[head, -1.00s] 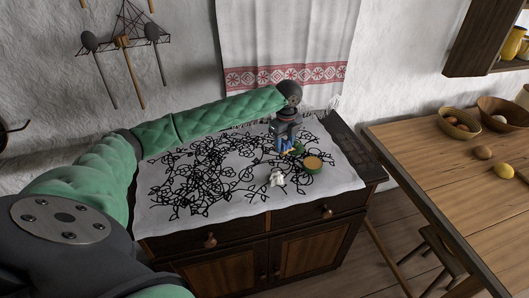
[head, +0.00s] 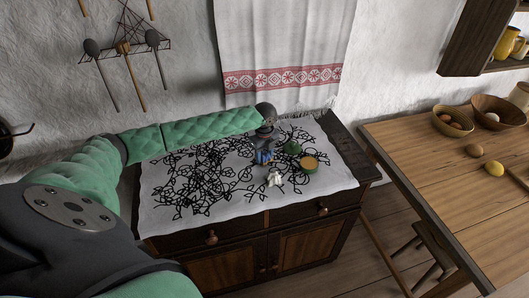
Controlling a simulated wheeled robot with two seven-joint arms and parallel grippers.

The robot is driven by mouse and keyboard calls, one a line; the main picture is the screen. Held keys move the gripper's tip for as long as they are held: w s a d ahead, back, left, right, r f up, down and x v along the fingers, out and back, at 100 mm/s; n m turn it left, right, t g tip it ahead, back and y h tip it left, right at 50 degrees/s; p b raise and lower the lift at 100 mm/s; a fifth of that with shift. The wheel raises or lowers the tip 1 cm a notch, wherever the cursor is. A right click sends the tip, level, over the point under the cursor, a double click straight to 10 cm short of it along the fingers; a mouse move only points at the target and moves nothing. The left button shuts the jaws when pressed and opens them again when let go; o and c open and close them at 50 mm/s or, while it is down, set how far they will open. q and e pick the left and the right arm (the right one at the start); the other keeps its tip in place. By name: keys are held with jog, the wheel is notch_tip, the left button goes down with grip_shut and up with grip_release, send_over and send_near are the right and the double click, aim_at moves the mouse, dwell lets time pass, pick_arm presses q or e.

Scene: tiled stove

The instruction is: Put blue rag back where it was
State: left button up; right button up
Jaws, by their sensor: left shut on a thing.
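The blue rag (head: 263,158) is a small blue patch at the tip of my left gripper (head: 264,152), over the white cloth with black floral pattern (head: 165,205) on the wooden cabinet. My left gripper is shut on the rag and points down. I cannot tell whether the rag touches the cloth. Much of the rag is hidden by the gripper. My right gripper is not in view.
Right of the gripper on the cabinet are a dark green round thing (head: 292,148), a green container with a tan top (head: 308,164) and a small white figure (head: 274,179). The cloth's left part is clear. A wooden table (head: 435,160) stands at right.

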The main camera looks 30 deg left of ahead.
aim_at(265, 153)
pick_arm(q)
jog(key=shift+f, duration=0.25)
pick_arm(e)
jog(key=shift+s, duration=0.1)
pick_arm(q)
jog(key=o, duration=0.9)
jog(key=shift+r+b, duration=0.35)
jog(key=shift+r, duration=0.1)
notch_tip(265, 153, up, 6)
jog(key=b, duration=0.3)
jog(key=shift+r, duration=0.25)
jog(key=shift+r+b, duration=0.95)
jog(key=shift+r, duration=1.55)
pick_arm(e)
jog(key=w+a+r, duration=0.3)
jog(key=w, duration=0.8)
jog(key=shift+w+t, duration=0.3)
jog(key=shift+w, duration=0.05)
pick_arm(q)
jog(key=shift+f, duration=0.1)
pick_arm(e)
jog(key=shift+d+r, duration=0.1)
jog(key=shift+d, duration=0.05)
